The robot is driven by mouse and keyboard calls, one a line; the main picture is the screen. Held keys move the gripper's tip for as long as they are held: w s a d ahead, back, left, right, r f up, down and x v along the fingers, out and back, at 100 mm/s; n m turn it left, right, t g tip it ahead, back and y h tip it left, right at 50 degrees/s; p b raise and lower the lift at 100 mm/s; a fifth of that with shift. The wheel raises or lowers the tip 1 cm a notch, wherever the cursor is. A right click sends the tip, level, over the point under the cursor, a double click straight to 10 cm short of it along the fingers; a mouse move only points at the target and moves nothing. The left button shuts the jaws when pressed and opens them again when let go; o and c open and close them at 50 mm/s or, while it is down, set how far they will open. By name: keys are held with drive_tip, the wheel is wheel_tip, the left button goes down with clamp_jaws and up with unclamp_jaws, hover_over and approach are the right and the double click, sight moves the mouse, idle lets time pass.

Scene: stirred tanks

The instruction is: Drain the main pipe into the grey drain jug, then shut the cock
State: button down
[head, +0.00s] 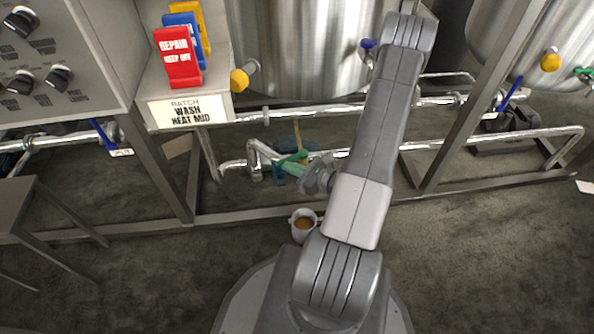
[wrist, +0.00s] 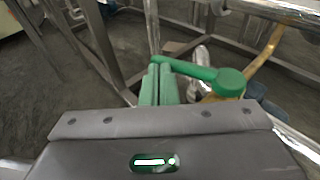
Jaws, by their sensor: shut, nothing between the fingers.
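The green cock lever (head: 292,158) sits on the low pipework under the middle tank. In the wrist view the lever (wrist: 195,70) runs sideways from its round green hub to my fingertips. My gripper (head: 282,166) is shut with nothing between its green fingers (wrist: 159,68). The fingertips are right at the lever's free end; I cannot tell whether they touch it. The grey drain jug (head: 294,235) stands upright on the floor by the lower frame rail, with brown liquid inside. The cock's outlet is not clear, and my arm hides part of the pipework.
Shiny main pipe (head: 330,110) crosses behind my arm. Frame posts and a low rail (head: 240,215) border the pipework. Blue (head: 104,137) and yellow (head: 240,80) handles sit nearby. Red, blue and yellow tags, including a red repair tag (head: 178,57), stand upper left.

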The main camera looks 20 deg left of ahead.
drive_tip(key=shift+r+b+x, duration=0.2)
drive_tip(key=shift+b+x, duration=0.2)
drive_tip(key=shift+x, duration=0.75)
drive_tip(key=shift+w, duration=0.15)
